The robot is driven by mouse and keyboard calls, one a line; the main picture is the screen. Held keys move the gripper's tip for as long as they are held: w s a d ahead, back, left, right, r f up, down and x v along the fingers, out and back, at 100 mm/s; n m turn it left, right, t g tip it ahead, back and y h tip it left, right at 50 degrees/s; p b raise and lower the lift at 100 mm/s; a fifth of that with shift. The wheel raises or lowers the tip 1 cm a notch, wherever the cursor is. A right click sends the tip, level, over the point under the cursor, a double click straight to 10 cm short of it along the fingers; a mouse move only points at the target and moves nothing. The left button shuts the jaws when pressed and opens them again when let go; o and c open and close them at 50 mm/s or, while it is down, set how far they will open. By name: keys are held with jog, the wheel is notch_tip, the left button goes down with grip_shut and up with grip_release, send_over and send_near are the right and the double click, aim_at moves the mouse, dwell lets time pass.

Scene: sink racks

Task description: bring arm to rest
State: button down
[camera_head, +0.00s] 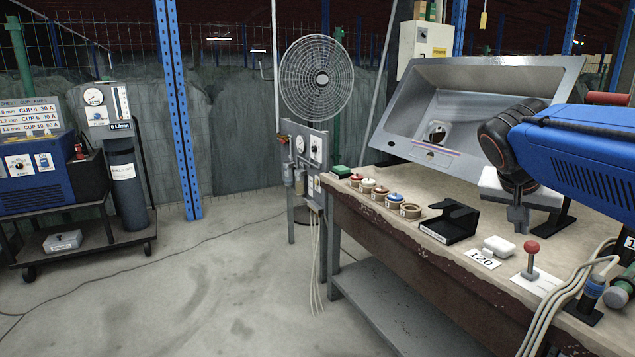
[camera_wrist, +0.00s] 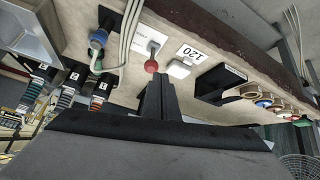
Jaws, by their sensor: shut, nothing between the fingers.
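My arm, with its blue link, reaches in from the right in the head view. My gripper (camera_head: 517,222) points down over the workbench (camera_head: 345,209), in front of the tilted sink-like metal basin (camera_head: 470,95). The gripper's fingers are together and empty. In the wrist view my gripper (camera_wrist: 158,85) shows as a dark closed pair of fingers, with the red knob (camera_wrist: 151,66) appearing near its tips. Whether the fingertips touch the bench cannot be told; they look a little above it.
A red-knobbed lever (camera_head: 532,248), white block (camera_head: 499,245), black holder (camera_head: 451,221) and several small pots (camera_head: 395,202) line the bench front. Cables and hose fittings (camera_head: 594,290) lie at right.

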jog(key=s+a+f+n+y, duration=0.3)
jog(key=s+a+f, duration=0.3)
jog(key=a+f, duration=0.2)
jog(key=s+a+f+n+y, duration=0.3)
jog(key=s+a+f+n, duration=0.3)
jog(key=a+f, duration=0.3)
jog(key=shift+s+a+f+n+t+y, duration=0.2)
jog(key=shift+s+f+n+t+y, duration=0.1)
jog(key=shift+s+f, duration=0.5)
jog(key=c, duration=2.5)
grip_release()
